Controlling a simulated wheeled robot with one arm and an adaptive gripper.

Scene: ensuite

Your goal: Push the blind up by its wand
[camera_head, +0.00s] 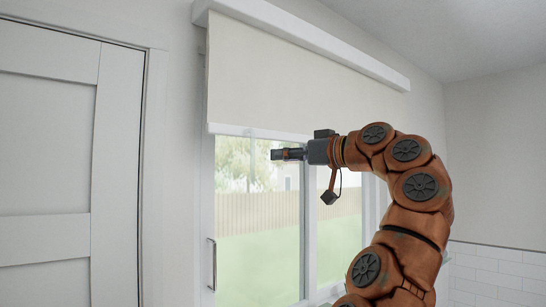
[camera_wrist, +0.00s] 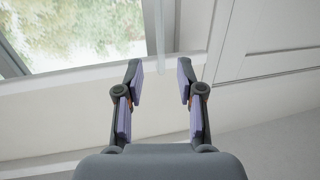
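The cream roller blind (camera_head: 290,75) hangs partly lowered over the window, with a pale bottom bar (camera_head: 232,130) along its lower edge. The wand is a thin, translucent rod (camera_head: 251,155) hanging below the bar, faint against the glass. In the head view my gripper (camera_head: 274,154) points left, its tips just right of the wand. In the wrist view the wand (camera_wrist: 160,35) runs down from the top edge and its end shows between the fingertips of my gripper (camera_wrist: 160,70). The fingers are open, with a gap on each side of it; I cannot tell the depth.
A white panelled door (camera_head: 60,170) stands at the left. A window handle (camera_head: 212,263) sits on the frame below the blind. A white headbox (camera_head: 310,38) runs above the blind. White tiles (camera_head: 495,272) cover the lower right wall.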

